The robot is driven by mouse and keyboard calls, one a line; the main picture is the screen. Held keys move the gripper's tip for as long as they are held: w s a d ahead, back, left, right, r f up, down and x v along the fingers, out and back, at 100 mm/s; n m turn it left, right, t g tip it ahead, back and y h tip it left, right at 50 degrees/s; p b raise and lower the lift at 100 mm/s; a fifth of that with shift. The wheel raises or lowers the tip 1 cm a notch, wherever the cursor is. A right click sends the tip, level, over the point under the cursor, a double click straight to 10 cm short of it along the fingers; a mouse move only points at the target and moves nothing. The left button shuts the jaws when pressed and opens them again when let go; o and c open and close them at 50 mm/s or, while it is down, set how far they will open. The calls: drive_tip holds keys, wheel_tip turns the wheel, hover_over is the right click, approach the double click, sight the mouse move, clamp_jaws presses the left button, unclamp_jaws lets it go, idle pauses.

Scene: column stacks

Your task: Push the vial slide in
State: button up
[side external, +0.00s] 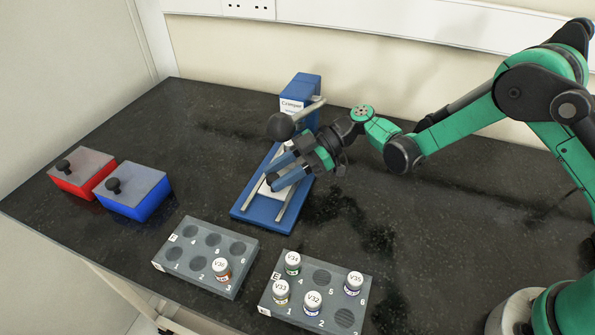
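The crimper (301,90) is a blue upright unit on a long blue base (256,213) with two grey rails. A white slide (264,189) lies between the rails, partly covered by my gripper. My gripper (272,174) is low over the base, its two blue-grey fingers pointing left at the slide. I cannot tell whether it touches the slide or how far apart the fingers are. No vial can be made out on the slide; the gripper hides part of it. The crimper's lever ends in a black ball (280,127) just above my gripper.
A grey rack (163,263) holds vial V36 (222,269). A second grey rack (274,316) holds V33 (281,291), V34 (292,263), V35 (353,283) and V32 (313,303). Red (77,180) and blue (140,203) lidded boxes stand left. The dark bench right of the crimper is clear.

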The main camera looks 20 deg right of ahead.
drive_tip(key=shift+o, duration=1.3)
drive_tip(key=shift+v, duration=2.75)
drive_tip(key=shift+o, duration=0.2)
